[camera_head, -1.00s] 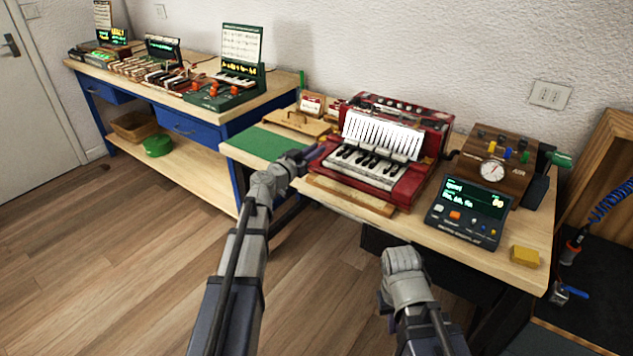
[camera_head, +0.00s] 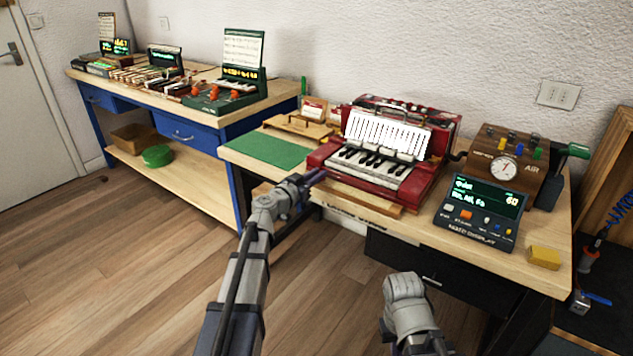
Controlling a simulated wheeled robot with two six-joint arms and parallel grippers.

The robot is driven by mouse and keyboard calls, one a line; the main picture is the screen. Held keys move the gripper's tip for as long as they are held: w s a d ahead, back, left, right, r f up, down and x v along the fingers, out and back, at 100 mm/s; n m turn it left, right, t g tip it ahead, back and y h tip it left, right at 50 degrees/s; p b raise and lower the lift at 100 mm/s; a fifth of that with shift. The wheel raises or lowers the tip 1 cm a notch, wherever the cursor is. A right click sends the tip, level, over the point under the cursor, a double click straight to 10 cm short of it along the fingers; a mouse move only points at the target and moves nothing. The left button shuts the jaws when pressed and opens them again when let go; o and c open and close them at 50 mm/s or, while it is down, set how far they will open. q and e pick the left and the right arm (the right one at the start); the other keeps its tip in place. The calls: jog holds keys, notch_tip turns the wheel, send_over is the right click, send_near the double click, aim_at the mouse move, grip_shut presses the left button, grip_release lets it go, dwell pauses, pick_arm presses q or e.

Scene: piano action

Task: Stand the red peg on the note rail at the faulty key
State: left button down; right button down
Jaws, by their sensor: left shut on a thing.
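My left gripper (camera_head: 312,179) is just left of and in front of the red accordion (camera_head: 428,168). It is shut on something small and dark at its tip. I cannot make out the thing's shape or be sure of its colour. The accordion lies on the right bench with black and white keys (camera_head: 370,164) and an upright white slatted panel (camera_head: 386,131). Several small pale pieces stand along the far side of the keys. I cannot single out the note rail or the faulty key. My right arm shows at the bottom, but its gripper is out of sight.
A note display (camera_head: 482,212) with green text stands right of the accordion. A wooden air box (camera_head: 515,160) with a gauge is behind it. A yellow block (camera_head: 543,257) lies near the front right edge. A green mat (camera_head: 265,149) lies bare at the bench's left.

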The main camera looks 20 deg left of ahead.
pick_arm(q)
jog(key=shift+r, duration=0.1)
jog(key=shift+f, duration=0.25)
jog(key=c, duration=0.8)
grip_release()
jog(key=shift+r, duration=0.1)
jog(key=shift+c, duration=0.2)
jog(key=v, duration=1.2)
jog(key=shift+r+p, duration=0.15)
jog(key=shift+p, duration=0.2)
